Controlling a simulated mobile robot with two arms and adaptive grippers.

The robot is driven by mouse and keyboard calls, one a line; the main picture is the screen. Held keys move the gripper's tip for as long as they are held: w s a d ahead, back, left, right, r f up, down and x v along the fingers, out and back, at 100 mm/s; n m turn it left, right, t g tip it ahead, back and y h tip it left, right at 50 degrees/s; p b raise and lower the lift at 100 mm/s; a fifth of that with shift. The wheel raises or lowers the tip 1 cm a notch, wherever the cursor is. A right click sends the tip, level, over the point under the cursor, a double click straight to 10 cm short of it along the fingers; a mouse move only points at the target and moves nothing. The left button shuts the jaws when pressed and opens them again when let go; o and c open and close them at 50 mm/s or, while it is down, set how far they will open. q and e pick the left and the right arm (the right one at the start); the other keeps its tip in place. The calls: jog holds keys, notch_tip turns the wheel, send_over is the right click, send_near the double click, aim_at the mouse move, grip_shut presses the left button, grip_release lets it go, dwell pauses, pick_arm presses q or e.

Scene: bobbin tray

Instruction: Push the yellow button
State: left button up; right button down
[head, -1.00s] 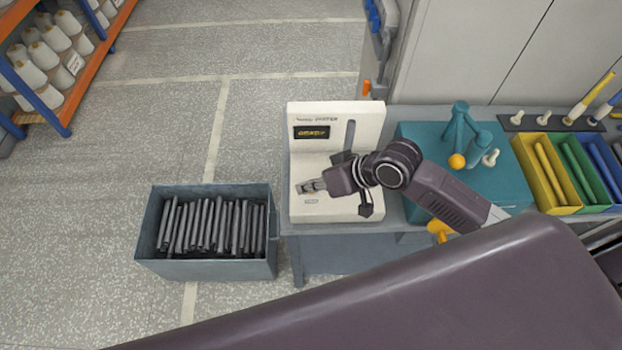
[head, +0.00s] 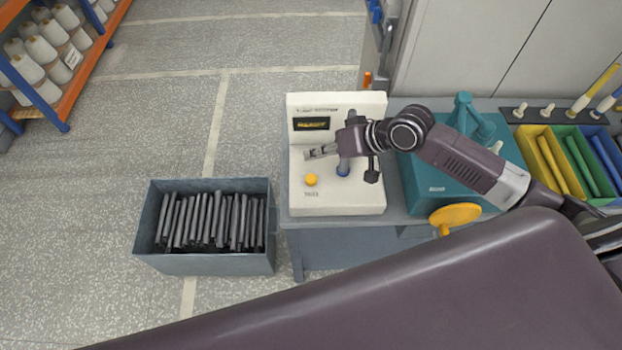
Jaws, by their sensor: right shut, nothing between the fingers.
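The yellow button (head: 311,180) is a small round knob on the flat base of the white machine (head: 298,203). It shows in full in the head view. My right gripper (head: 309,154) is shut and empty. In the picture its fingertips are just behind the button, with a visible gap between them. My left gripper is not in view.
A grey bin (head: 150,225) of dark rods stands left of the bench. A teal machine (head: 420,180) with a yellow handwheel (head: 455,214) is on the right, partly behind my arm. Yellow, green and blue trays (head: 545,177) lie farther right.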

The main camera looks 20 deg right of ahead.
jog(key=b, duration=0.5)
send_over(307, 176)
jog(key=s+d, duration=0.1)
jog(key=d, duration=0.1)
jog(key=f, duration=0.5)
jog(key=shift+s+a+f, duration=0.15)
jog(key=shift+a+f, duration=0.1)
jog(key=shift+f, duration=0.1)
jog(key=shift+f+b, duration=0.5)
jog(key=shift+f, duration=0.35)
jog(key=shift+f, duration=0.2)
jog(key=shift+f, duration=0.2)
jog(key=shift+f, duration=0.6)
dwell(0.4)
jog(key=shift+r+p, duration=0.95)
jog(key=shift+p, duration=0.05)
